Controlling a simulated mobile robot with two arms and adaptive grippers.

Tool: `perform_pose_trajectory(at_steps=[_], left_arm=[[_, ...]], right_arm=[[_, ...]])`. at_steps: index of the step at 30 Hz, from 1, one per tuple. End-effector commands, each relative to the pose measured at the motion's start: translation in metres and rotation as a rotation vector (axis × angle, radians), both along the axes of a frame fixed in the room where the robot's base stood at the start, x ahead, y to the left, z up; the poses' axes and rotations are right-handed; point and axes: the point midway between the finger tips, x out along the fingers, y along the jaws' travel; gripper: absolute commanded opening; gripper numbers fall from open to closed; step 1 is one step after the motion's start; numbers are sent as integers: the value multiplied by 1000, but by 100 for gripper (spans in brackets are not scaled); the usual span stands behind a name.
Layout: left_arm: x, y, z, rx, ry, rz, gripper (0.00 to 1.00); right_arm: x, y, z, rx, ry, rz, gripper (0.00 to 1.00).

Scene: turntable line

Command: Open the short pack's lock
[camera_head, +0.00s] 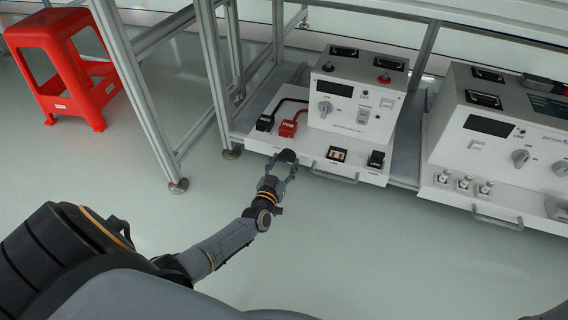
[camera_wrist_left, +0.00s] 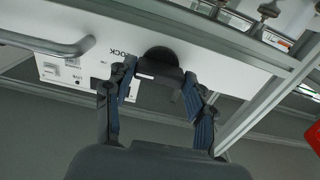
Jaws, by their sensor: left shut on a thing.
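The left white pack (camera_head: 355,100) sits on a shelf drawer with a white front plate (camera_head: 325,163). A black lock knob (camera_head: 287,156) is at the left part of that plate. It also shows in the wrist view (camera_wrist_left: 160,55), beside the printed word LOCK. My left gripper (camera_head: 279,167) is at the knob, its two fingers on either side of it, shut on it. In the wrist view the fingers (camera_wrist_left: 162,76) reach the knob's near edge. Part of the knob is hidden by the fingers. My right gripper is not in view.
A red plug (camera_head: 289,128) and a black plug (camera_head: 264,122) lie on the drawer, with a handle (camera_head: 335,178) along its front. A second white pack (camera_head: 500,140) stands at right. A red stool (camera_head: 65,65) is at far left. Metal frame legs (camera_head: 178,185) stand left of my gripper.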

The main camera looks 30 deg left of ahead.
Motion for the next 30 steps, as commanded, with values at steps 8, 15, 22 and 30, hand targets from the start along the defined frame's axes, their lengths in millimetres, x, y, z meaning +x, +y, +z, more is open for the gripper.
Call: perform_pose_trajectory(at_steps=[8,15,22,30], left_arm=[[0,0,0,-84,-20,0,23],[0,0,0,-259,-63,1,23],[0,0,-1,-472,-113,0,23],[0,0,-1,-721,-174,0,23]], right_arm=[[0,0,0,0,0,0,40],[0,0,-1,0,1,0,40],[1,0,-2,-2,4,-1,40],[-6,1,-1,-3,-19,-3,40]])
